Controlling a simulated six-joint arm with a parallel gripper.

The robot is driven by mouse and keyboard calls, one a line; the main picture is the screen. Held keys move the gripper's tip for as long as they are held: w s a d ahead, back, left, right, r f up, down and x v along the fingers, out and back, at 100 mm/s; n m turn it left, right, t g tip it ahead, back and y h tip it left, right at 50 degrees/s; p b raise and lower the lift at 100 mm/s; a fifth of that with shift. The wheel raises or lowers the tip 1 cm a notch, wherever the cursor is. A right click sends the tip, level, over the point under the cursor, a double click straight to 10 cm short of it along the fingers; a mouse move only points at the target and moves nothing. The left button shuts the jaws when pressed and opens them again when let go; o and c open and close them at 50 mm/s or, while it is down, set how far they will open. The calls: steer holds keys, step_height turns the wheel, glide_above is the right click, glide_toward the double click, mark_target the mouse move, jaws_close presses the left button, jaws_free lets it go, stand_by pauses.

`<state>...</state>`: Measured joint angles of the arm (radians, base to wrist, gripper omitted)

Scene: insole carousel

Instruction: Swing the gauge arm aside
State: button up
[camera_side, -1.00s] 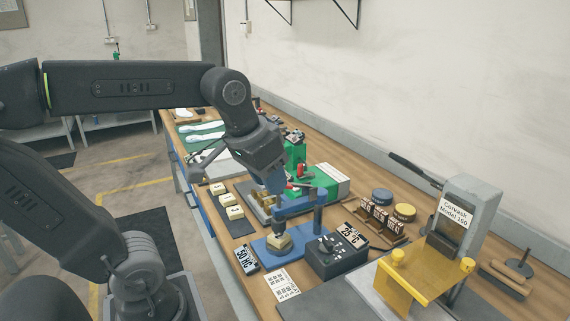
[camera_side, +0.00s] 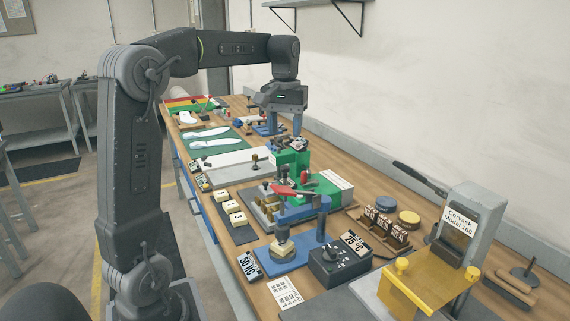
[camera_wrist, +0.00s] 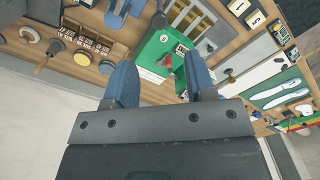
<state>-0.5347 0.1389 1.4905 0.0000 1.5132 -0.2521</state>
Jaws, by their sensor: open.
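The gauge arm (camera_side: 303,208) is a blue arm on an upright blue post, on a blue base plate (camera_side: 292,262). Its dark gauge head (camera_side: 283,241) hangs over a small tan block (camera_side: 283,250); whether it touches the block is not clear. My gripper (camera_side: 284,124) is open and empty, well behind the gauge stand and above the bench, with its blue fingers pointing down. In the wrist view the open gripper (camera_wrist: 160,75) has nothing between its fingers; the green fixture shows beyond them.
A green fixture (camera_side: 290,162) with a red lever (camera_side: 291,190) stands behind the gauge. A dark control box (camera_side: 338,262) sits right of it, and a tray of numbered blocks (camera_side: 234,215) left. The grey and yellow press (camera_side: 470,225) stands front right. White insoles (camera_side: 215,141) lie farther back.

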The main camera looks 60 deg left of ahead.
mark_target(285, 166)
step_height(285, 166, down, 10)
steer(key=shift+r, duration=0.15)
stand_by(0.3)
jaws_close()
stand_by(0.4)
